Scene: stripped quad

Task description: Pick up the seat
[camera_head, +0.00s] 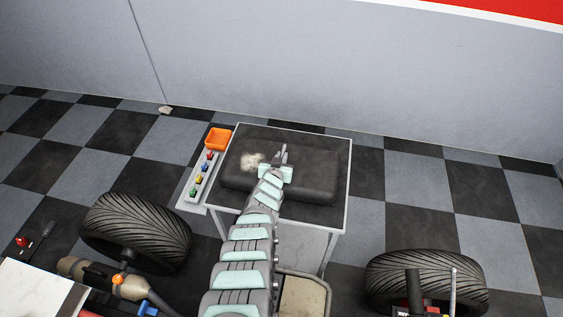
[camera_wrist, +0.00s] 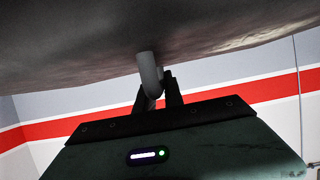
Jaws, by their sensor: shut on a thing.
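The seat (camera_head: 315,178) is a dark, padded slab at the top of the small cart (camera_head: 343,190) in the head view. I cannot tell whether it rests on the cart or is slightly raised. My gripper (camera_head: 282,152) is over its middle, partly hidden by my own wrist. In the wrist view, the seat's dark surface (camera_wrist: 230,35) fills the top. A short grey post (camera_wrist: 147,68) stands out from it. My gripper's dark fingers (camera_wrist: 158,92) are shut around this post.
An orange bin (camera_head: 218,138) and a strip of small coloured parts (camera_head: 201,178) are along the cart's left side. A pale patch (camera_head: 251,161) lies left of my gripper. Tyres stand at the left (camera_head: 136,231) and right (camera_head: 426,281). Checkered floor beyond the cart is mostly free.

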